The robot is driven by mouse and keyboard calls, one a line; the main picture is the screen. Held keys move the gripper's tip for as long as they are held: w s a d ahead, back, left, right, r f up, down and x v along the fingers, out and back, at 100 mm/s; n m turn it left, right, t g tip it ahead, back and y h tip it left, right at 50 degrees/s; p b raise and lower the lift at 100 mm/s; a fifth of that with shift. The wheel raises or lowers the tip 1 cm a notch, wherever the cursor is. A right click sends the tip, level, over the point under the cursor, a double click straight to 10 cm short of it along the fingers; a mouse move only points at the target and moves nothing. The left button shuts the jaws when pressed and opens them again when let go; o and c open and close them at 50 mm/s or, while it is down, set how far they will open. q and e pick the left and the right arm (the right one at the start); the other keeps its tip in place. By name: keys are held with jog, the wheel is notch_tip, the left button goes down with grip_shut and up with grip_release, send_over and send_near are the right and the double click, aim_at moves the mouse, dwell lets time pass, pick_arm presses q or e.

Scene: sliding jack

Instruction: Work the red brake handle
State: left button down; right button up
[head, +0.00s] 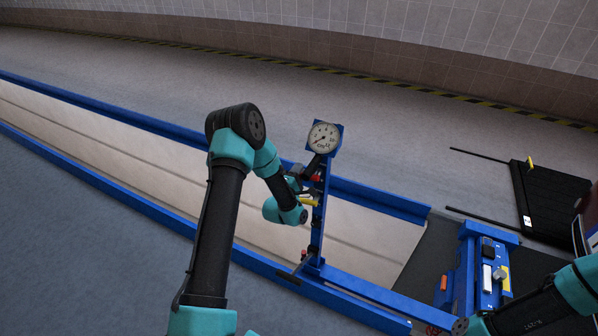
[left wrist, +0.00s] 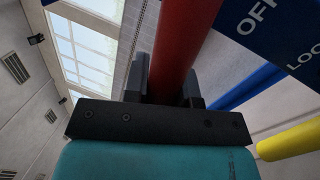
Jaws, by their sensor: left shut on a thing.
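The red brake handle (left wrist: 185,38) runs between the two dark fingers of my left gripper (left wrist: 163,85) in the left wrist view. The left gripper is shut on it. In the head view only a small bit of red handle (head: 316,178) shows on the blue jack post (head: 318,225), beside my left gripper (head: 300,182). A blue plate with white letters "OFF" (left wrist: 257,18) and partly cut "LOC" is next to the handle. A yellow handle (head: 309,200) sits just below the red one. It also shows in the left wrist view (left wrist: 290,142). My right gripper is not visible.
A round gauge (head: 323,138) tops the post. Blue rails (head: 120,115) flank a pale channel. A blue unit with switches (head: 487,265) stands at the lower right, near my right arm. A black panel (head: 545,205) lies at the right.

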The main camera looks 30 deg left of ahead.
pick_arm(q)
jog(key=shift+d+f+n+g+y, duration=0.15)
jog(key=shift+d+f+n+y, duration=0.35)
jog(key=shift+n, duration=0.95)
jog(key=shift+d+f+n+g+y, duration=0.15)
jog(key=shift+f+n+y, duration=0.15)
jog(key=shift+f+n, duration=0.85)
jog(key=shift+d+f+n+g+y, duration=0.1)
jog(key=shift+d+f+n+y, duration=0.25)
jog(key=shift+n, duration=1.35)
jog(key=c, duration=0.9)
grip_release()
jog(key=shift+c, duration=0.2)
